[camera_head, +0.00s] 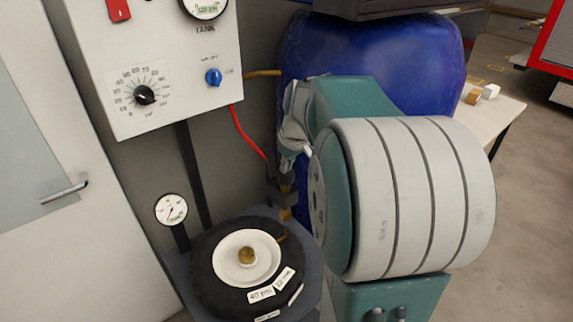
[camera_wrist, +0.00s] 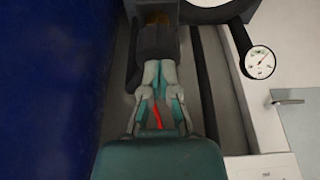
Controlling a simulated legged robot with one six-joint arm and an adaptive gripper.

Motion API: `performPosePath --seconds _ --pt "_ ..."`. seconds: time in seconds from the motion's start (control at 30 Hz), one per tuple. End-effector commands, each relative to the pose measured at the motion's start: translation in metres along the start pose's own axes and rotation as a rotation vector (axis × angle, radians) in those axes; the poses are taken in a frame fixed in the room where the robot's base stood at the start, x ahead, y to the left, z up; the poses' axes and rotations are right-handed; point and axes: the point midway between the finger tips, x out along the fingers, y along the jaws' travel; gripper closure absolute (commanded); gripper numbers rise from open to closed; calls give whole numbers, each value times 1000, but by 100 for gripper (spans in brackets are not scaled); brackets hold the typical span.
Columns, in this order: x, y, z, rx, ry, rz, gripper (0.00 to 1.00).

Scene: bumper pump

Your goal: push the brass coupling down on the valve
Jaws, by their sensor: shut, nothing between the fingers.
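My gripper (camera_head: 288,166) is shut and points down, with its fingertips close to the top of a dark block. Below the block is a brass piece (camera_head: 285,213), which looks like the coupling. The wrist view also shows my gripper (camera_wrist: 156,66) with the dark block beyond its tips and the brass piece (camera_wrist: 157,18) past that. I cannot tell whether the tips touch the block. A small brass stem (camera_head: 282,237), apparently the valve, shows on a black tyre (camera_head: 208,285) at lower centre. My arm hides part of this area.
A red hose (camera_head: 246,135) runs from the white control box (camera_head: 185,100) toward the coupling. A round gauge (camera_head: 171,209) stands left of the tyre. The white rim has a brass centre cap (camera_head: 247,256). A blue tank (camera_head: 375,55) stands behind my arm.

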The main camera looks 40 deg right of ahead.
Motion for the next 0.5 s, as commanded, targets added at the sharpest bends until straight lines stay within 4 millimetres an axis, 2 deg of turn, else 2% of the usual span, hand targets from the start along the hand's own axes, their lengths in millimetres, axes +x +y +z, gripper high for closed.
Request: performPosePath --seconds 0.17,0.4,0.5 --pt "2 0 0 0 -1 -1 100" --pt "32 0 10 2 -4 -3 100" --pt "35 0 11 1 -1 -1 100"
